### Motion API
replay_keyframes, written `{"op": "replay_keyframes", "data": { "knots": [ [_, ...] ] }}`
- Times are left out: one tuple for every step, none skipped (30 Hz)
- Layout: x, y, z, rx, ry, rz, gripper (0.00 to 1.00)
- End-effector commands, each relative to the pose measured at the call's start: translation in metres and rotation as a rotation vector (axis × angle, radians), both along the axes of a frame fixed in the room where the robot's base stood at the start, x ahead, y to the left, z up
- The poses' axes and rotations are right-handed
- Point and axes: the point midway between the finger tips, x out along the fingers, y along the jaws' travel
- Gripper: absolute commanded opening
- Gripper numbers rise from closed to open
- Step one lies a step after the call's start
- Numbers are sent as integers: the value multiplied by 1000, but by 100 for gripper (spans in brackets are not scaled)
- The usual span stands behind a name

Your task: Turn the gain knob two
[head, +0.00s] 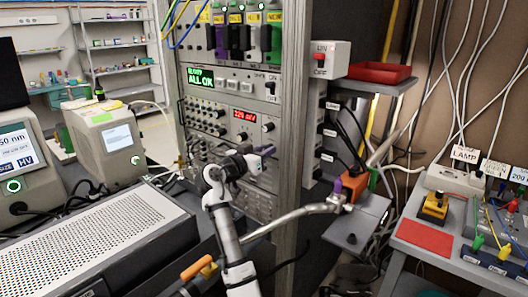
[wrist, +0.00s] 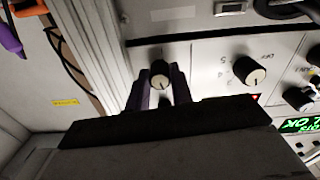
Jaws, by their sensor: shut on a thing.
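In the wrist view, the two dark purple fingers of my gripper (wrist: 160,88) stand on either side of a small black knob with a pale face and a dark pointer line (wrist: 160,72). The gripper is shut on this knob. A second, larger black knob (wrist: 250,72) with a white pointer and dial numbers sits to its right, clear of the fingers. No readable label shows which one is the gain knob. In the head view, my gripper (head: 264,151) is at the front of the instrument rack (head: 290,100), and my arm hides the held knob.
A red readout (head: 244,115) and a green "ALL OK" display (head: 201,79) are above my gripper on the rack. A metal pipe (head: 300,213) crosses close beside my arm. A perforated grey box (head: 110,235) lies at lower left. Cables hang at right.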

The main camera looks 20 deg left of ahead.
Motion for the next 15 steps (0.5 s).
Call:
{"op": "replay_keyframes", "data": {
  "knots": [
    [0,-1,0,-39,15,-1,0],
    [0,-1,0,-66,25,-2,0],
    [0,-1,0,-102,38,-2,0],
    [0,-1,0,-129,48,-2,0],
    [0,-1,0,-157,58,-2,0],
    [0,-1,0,-192,71,-1,0],
    [0,-1,0,-220,82,-1,0],
    [0,-1,0,-247,91,-1,0],
    [0,-1,0,-282,104,-1,0],
    [0,-1,1,-310,114,-1,0],
    [0,-1,1,-336,124,-1,0],
    [0,-1,1,-372,137,-1,0],
    [0,0,1,-398,147,-1,0],
    [0,0,1,-425,156,-1,0],
    [0,0,1,-461,169,-1,0]
  ]
}}
